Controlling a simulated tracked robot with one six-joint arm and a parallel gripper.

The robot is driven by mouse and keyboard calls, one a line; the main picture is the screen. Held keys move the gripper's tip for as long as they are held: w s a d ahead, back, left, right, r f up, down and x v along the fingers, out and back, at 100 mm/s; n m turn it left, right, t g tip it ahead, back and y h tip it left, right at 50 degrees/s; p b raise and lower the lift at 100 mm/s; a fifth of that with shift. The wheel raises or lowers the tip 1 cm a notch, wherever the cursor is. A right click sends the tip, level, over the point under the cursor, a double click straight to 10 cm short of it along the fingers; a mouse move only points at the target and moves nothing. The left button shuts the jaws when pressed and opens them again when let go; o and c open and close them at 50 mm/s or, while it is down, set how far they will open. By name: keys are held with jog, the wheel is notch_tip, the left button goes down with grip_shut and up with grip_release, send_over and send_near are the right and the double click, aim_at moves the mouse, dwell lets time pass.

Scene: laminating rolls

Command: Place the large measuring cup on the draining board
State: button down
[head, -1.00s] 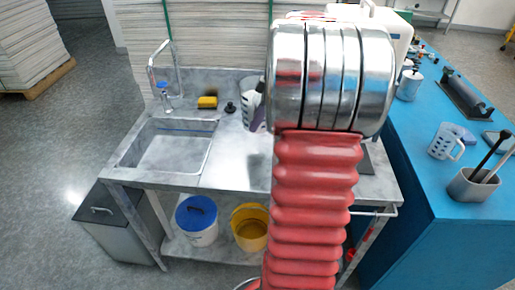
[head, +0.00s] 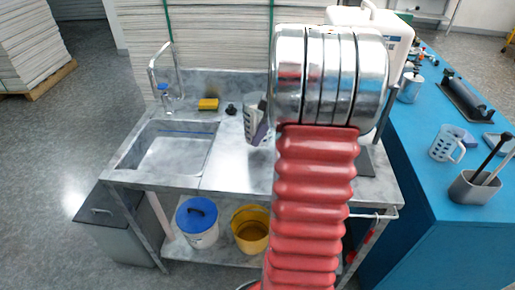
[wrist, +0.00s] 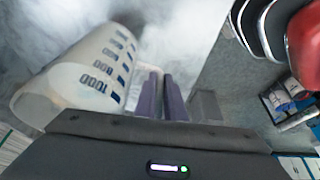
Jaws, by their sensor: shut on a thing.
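A pale measuring cup with dark blue marks (head: 251,108) is held above the steel sink unit, partly hidden behind my arm. In the wrist view the cup (wrist: 88,78) is on the left, tipped in the picture, with "1000" near its wide rim. My gripper (wrist: 163,98) has its two purple-grey fingers close together beside the cup's wall; the handle between them is not clearly visible. A finger of it shows before the cup in the head view. The draining board (head: 236,165) is the flat steel area right of the sink basin, partly behind my arm.
The sink basin (head: 172,150) is at left, with a tap (head: 167,85). A yellow sponge (head: 208,104) and a small black stopper (head: 231,109) lie at the back. Another measuring cup (head: 445,144) and a metal pot with tools (head: 475,188) stand on the blue bench (head: 430,205).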

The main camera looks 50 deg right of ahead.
jog(key=shift+f, duration=2.4)
jog(key=c, duration=1.8)
grip_release()
jog(key=shift+f, duration=0.15)
jog(key=shift+c, duration=0.2)
jog(key=v, duration=1.2)
